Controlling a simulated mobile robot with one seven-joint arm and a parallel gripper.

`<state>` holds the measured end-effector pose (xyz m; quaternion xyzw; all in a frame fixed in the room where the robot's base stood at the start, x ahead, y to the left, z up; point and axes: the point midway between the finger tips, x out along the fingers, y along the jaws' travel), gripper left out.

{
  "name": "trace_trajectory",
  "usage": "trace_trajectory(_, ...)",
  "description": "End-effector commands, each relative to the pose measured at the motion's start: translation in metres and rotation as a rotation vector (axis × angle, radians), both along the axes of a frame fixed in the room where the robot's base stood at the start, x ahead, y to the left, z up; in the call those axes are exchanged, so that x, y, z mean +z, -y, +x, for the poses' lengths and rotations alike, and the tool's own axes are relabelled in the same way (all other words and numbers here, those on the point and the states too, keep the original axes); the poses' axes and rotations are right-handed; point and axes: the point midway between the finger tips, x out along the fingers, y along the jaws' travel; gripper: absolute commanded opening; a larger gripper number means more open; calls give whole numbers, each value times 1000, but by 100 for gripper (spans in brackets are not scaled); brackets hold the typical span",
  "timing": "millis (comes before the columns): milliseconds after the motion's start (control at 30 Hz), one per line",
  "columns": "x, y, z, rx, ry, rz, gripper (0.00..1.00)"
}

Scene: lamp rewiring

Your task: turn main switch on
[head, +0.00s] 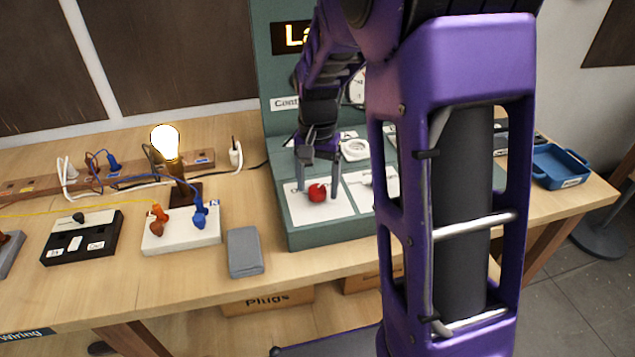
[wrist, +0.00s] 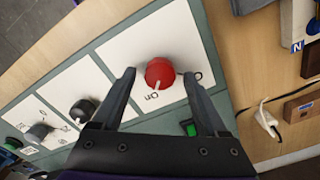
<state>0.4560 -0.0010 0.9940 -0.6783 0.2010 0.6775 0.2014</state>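The main switch is a red round knob (head: 317,193) on a white plate of the green panel. In the wrist view the red knob (wrist: 159,71) has a white pointer mark that points toward the "On" label (wrist: 151,96). A second label, partly hidden by a finger, sits to its right. My gripper (head: 319,172) is over the knob, fingers pointing down. In the wrist view my gripper (wrist: 159,75) is open, with one fingertip on each side of the knob and a visible gap at each. The lamp bulb (head: 165,141) glows brightly.
A green rocker switch (wrist: 189,127) is near my right finger. A white terminal block (head: 180,236) with orange and blue plugs, a grey box (head: 244,252) and a black switch box (head: 82,236) stand on the bench. A blue tray (head: 560,167) is at the right.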

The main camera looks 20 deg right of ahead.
Motion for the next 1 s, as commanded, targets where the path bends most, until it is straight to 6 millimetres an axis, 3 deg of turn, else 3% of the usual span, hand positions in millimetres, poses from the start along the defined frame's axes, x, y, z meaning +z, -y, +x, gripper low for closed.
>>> trace_trajectory(167, 1, 0, 0, 1, 0, 0, 76)
trace_trajectory(333, 17, 0, 0, 1, 1, 0, 76)
trace_trajectory(800, 129, 0, 1, 1, 4, -1, 76)
trace_trajectory(1000, 161, 0, 0, 1, 1, 0, 76)
